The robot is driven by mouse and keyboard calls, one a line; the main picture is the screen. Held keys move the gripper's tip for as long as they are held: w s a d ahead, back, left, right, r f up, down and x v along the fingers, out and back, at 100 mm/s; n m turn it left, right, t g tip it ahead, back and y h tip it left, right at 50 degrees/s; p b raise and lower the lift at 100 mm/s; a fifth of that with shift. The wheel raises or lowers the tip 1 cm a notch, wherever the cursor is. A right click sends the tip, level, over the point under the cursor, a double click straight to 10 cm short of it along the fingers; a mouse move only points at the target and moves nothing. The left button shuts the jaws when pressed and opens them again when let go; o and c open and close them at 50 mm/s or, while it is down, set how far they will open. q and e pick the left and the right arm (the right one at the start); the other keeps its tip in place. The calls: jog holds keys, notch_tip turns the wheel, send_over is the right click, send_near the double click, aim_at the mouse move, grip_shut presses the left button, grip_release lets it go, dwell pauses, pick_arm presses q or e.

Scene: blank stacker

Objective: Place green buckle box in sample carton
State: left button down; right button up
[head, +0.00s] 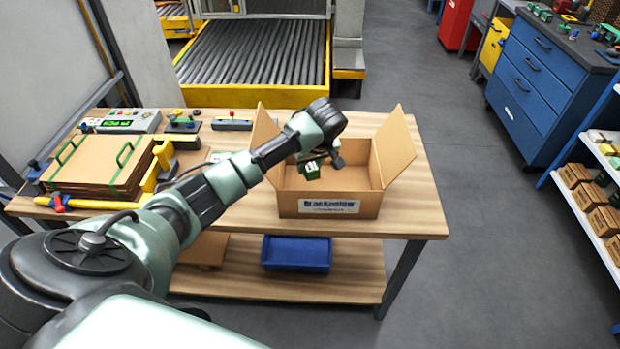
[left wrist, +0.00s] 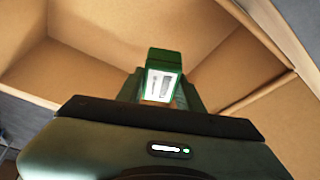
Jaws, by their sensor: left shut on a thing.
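The sample carton (head: 330,204) is an open cardboard box with its side flaps up and a label on its front, on the right half of the wooden table. My left gripper (head: 318,160) reaches over the carton's opening from the left, pointing down. It is shut on the green buckle box (head: 312,169), a small green box with a white label. In the left wrist view the green buckle box (left wrist: 163,72) shows between the fingers, with the carton's inner walls (left wrist: 95,40) around it. I cannot tell how far it is above the carton floor. My right gripper is not in view.
Flat cardboard sheets with green straps (head: 95,165) lie at the table's left, beside a yellow tool (head: 155,170). A control box (head: 130,121) and small devices stand along the back edge. A blue bin (head: 297,253) sits on the lower shelf. The wood left of the carton is partly clear.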

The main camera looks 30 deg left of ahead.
aim_at(308, 186)
pick_arm(q)
jog(key=shift+d+f, duration=0.1)
jog(key=shift+f, duration=3.1)
jog(key=shift+f, duration=0.15)
jog(key=c, duration=0.9)
grip_release()
jog(key=v, duration=1.2)
jog(key=shift+w+r, duration=0.1)
jog(key=shift+r, duration=0.15)
